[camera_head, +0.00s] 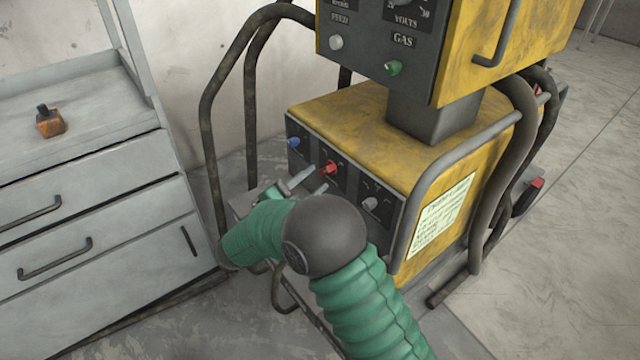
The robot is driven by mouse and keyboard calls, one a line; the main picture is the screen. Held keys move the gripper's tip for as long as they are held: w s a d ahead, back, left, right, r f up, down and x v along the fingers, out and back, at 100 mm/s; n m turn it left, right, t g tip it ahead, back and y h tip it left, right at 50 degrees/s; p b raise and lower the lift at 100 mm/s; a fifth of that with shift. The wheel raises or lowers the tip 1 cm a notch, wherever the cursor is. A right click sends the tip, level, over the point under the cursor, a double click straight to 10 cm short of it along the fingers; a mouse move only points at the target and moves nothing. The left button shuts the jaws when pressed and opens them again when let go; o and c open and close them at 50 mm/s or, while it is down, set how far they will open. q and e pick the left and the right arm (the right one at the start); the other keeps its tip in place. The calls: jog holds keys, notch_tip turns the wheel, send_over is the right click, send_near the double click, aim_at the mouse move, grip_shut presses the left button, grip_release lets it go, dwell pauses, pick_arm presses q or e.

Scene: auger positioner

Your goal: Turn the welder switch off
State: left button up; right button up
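The yellow welder (375,125) stands at the centre right, with a dark front panel on its lower box. A red switch (329,168) sits in the middle of that panel, between a blue knob (294,142) and a grey knob (370,204). My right gripper (319,180) is in front of the panel, partly hidden behind my green-sleeved arm. Its two light grey fingers show apart, with their tips close to the red switch, just below and left of it. I cannot tell whether they touch it. My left gripper is not in view.
The welder's upper box (395,45) has a green gas knob (393,68) and overhangs the lower one. Bent metal tube rails (207,135) flank the welder. A grey drawer cabinet (95,215) at left carries a small orange-and-black item (49,122). Floor at right is clear.

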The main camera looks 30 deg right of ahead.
aim_at(326, 172)
jog(key=b+x, duration=0.1)
jog(key=x, duration=0.3)
jog(key=shift+s+f, duration=0.1)
jog(key=shift+a, duration=0.1)
jog(key=shift+c, duration=1.2)
grip_shut()
